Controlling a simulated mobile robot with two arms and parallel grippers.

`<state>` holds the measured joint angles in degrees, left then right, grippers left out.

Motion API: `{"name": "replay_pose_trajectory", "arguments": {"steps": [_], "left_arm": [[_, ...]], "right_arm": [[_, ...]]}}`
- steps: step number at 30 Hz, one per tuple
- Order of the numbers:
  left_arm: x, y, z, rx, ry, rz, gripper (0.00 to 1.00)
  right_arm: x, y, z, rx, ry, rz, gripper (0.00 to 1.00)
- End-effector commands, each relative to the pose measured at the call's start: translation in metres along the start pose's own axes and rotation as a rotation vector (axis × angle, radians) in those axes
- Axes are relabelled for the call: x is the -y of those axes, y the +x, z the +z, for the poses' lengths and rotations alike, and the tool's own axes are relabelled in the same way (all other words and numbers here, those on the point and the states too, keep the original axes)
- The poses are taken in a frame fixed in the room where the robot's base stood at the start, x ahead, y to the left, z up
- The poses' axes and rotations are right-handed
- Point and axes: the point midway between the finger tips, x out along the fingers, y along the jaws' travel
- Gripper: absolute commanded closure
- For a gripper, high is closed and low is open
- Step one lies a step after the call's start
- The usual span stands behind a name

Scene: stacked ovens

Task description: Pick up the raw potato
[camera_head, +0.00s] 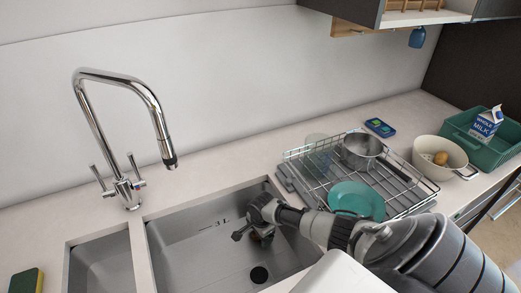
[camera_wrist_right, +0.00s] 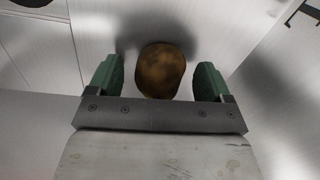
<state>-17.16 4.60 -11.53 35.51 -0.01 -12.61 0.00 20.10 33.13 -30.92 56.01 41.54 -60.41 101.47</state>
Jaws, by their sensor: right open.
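The raw potato (camera_wrist_right: 161,72) is brown and rounded and lies in the steel sink (camera_head: 190,240). In the right wrist view it sits between the two green fingertips of my right gripper (camera_wrist_right: 158,80), with a gap on each side. My right gripper is open. My left gripper is not in view.
A tall chrome faucet (camera_head: 130,187) stands behind the sink. A wire dish rack (camera_head: 300,160) with a teal plate (camera_head: 357,199) and a metal pot (camera_head: 360,150) is at right. Beyond are a pale pot (camera_head: 428,168) holding a potato-like item and a green crate (camera_head: 462,137) with milk.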

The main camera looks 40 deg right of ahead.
Motion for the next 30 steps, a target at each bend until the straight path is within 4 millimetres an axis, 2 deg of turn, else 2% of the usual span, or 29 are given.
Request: {"name": "replay_pose_trajectory", "arguments": {"steps": [8,18,19,26,30], "left_arm": [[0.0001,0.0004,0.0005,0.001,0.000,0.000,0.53],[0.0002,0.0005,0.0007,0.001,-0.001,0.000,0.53],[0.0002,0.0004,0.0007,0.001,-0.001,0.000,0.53],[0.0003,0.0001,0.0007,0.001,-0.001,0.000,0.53],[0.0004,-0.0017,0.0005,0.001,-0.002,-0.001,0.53]], "right_arm": [[-0.0001,0.0028,-0.0002,0.000,0.000,0.000,0.20],[-0.0002,0.0027,-0.0004,-0.001,0.000,0.000,0.70],[-0.0001,0.0025,-0.0005,-0.001,0.000,0.000,0.73],[0.0000,0.0017,-0.0005,-0.001,0.000,0.000,0.73],[0.0009,-0.0052,-0.0006,0.000,-0.001,-0.001,0.73]]}}
